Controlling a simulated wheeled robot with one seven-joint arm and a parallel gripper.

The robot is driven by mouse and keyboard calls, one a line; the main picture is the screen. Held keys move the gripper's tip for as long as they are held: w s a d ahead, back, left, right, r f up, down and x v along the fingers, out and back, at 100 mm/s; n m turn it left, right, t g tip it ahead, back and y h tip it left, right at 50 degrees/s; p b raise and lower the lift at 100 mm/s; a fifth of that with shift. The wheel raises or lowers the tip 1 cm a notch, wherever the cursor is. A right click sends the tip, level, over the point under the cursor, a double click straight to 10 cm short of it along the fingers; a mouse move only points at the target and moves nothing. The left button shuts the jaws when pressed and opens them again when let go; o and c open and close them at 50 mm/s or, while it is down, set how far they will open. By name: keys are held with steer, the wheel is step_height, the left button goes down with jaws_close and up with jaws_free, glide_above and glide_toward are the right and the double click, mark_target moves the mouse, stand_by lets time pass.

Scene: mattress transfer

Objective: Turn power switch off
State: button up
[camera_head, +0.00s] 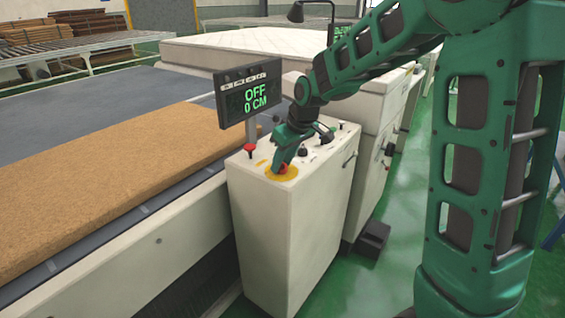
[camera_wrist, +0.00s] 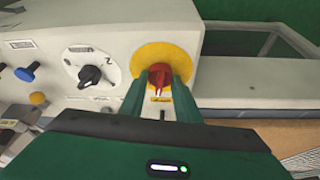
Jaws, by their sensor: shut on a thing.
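The red power switch (camera_wrist: 159,77) sits on a round yellow plate (camera_wrist: 150,52) on the panel of a white control cabinet (camera_head: 288,222). My gripper (camera_wrist: 158,82) is shut on the red knob, with one green finger on each side of it in the wrist view. In the head view my gripper (camera_head: 283,165) reaches down to the yellow plate at the cabinet's near corner, and its fingers partly hide the switch. A display (camera_head: 248,93) above the cabinet reads "OFF" and "0 CM" in green.
A black selector knob (camera_wrist: 91,75), a blue button (camera_wrist: 25,74) and a yellow button (camera_wrist: 37,98) are on the same panel. A brown mattress slab (camera_head: 100,180) lies on the conveyor to the left. A white mattress (camera_head: 225,52) lies behind.

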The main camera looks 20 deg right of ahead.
steer(key=n, duration=0.2)
steer(key=n+g+y, duration=0.1)
steer(key=n, duration=0.1)
steer(key=d+n, duration=0.1)
steer(key=n, duration=0.1)
steer(key=shift+w+g+y, duration=0.25)
steer(key=shift+g+y, duration=0.05)
steer(key=shift+w+n+g+y, duration=0.15)
steer(key=shift+n+g, duration=0.25)
steer(key=shift+n, duration=0.8)
steer(key=shift+w+n+g+y, duration=0.1)
steer(key=shift+n+g+y, duration=0.25)
steer(key=shift+n, duration=0.85)
steer(key=shift+r, duration=0.1)
steer(key=o, duration=1)
steer(key=shift+s+a, duration=0.1)
steer(key=v, duration=1)
steer(key=shift+r, duration=0.3)
